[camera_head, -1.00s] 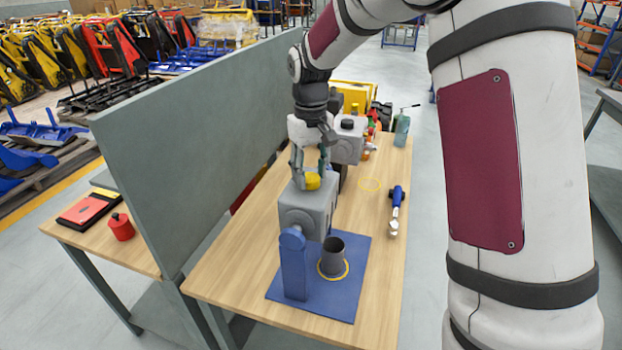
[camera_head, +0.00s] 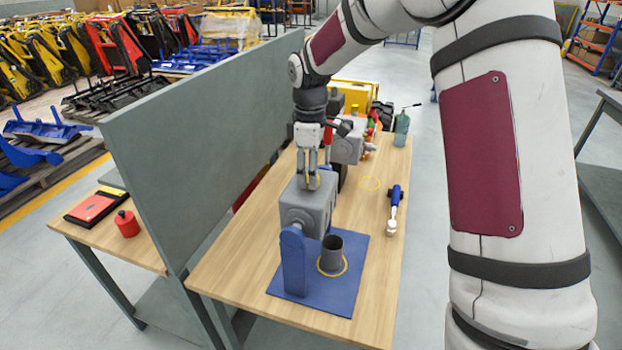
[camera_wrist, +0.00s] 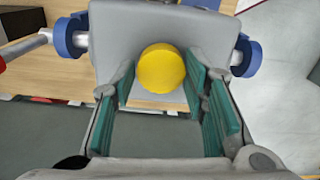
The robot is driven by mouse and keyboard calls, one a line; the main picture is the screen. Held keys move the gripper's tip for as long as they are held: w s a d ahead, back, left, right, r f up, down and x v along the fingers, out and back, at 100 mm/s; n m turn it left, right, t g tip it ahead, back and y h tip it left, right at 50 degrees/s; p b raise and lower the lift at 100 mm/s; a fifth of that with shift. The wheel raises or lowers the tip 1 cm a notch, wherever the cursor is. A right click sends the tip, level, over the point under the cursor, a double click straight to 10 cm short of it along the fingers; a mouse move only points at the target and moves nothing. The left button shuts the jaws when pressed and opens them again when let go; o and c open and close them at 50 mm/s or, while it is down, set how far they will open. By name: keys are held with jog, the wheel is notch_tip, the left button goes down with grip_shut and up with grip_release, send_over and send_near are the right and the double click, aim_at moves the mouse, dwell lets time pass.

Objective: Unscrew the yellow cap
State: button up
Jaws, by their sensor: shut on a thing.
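The yellow cap (camera_wrist: 162,68) is round and sits on top of a grey block-shaped housing (camera_head: 318,207). In the wrist view it lies between the green-padded fingers of my gripper (camera_wrist: 162,82), which is shut on it. The housing also fills the top of the wrist view (camera_wrist: 115,32), with blue mounts at both sides. In the head view my gripper (camera_head: 313,182) points straight down on the housing's top, and its fingers hide most of the cap.
The housing's blue stand (camera_head: 294,262) rises from a blue base plate (camera_head: 340,302). A dark cup (camera_head: 332,252) stands there inside a yellow ring. A blue-handled tool (camera_head: 395,208) lies to the right. A tall grey panel (camera_head: 215,130) borders the bench on the left.

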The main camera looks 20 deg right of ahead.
jog(key=shift+s+a+f, duration=0.1)
jog(key=shift+a, duration=0.05)
jog(key=n+p, duration=0.1)
jog(key=n, duration=0.4)
jog(key=shift+s, duration=0.1)
jog(key=n, duration=0.4)
jog(key=shift+n+p, duration=0.3)
jog(key=shift+n, duration=0.1)
jog(key=o, duration=0.9)
jog(key=shift+c, duration=0.2)
